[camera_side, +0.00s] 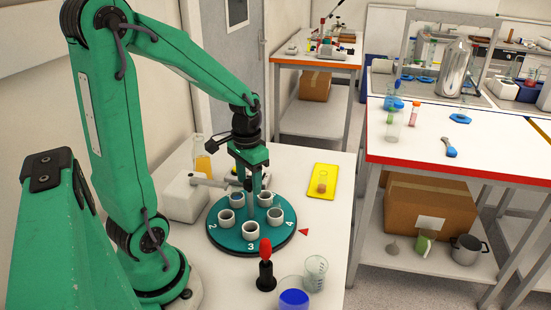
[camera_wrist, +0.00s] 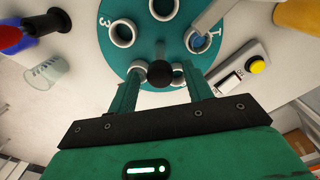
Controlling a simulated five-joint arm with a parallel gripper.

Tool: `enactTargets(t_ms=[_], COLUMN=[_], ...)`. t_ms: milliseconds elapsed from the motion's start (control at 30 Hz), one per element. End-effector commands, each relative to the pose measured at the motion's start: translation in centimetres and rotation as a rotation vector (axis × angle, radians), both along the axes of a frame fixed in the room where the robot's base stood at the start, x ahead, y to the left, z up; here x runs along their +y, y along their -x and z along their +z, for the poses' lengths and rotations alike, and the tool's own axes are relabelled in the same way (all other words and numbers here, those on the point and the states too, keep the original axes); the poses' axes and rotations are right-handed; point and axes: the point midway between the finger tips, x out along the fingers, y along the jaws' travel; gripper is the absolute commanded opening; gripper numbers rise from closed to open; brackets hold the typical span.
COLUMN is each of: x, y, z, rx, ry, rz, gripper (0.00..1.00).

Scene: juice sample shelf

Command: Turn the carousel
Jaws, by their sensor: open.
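The carousel is a teal round disc (camera_side: 230,240) with white numbers and several white cups around its top. It also shows in the wrist view (camera_wrist: 142,48). A grey post (camera_side: 251,207) rises from its middle. My gripper (camera_side: 258,188) is over the carousel, pointing down. In the wrist view, a black ball-shaped knob (camera_wrist: 158,73) lies between my open fingers; I cannot tell whether they touch it. A cup by number 1 (camera_wrist: 199,40) has something blue inside, under a grey bar (camera_wrist: 213,14). A red triangle (camera_side: 303,232) lies beside the disc's right edge.
A pale box with a yellow button (camera_wrist: 258,67) stands beside the carousel. A red-topped black object (camera_side: 265,265), a glass beaker (camera_side: 315,272) and a blue-filled vessel (camera_side: 294,298) are close in front. A yellow tray (camera_side: 323,182) lies behind right.

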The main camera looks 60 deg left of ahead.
Motion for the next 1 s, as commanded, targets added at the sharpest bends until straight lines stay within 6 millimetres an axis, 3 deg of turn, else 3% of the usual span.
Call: enactTargets(t_ms=[100, 300, 367, 1000], x=[0.0, 0.0, 0.0, 0.0], y=[0.0, 0.0, -0.01, -0.02], z=[0.01, 0.03, 0.04, 0.09], rx=[0.0, 0.0, 0.0, -0.001], ry=[0.0, 0.0, 0.0, 0.0], rz=[0.0, 0.0, 0.0, -0.076], gripper=[0.48, 0.09, 0.0, 0.0])
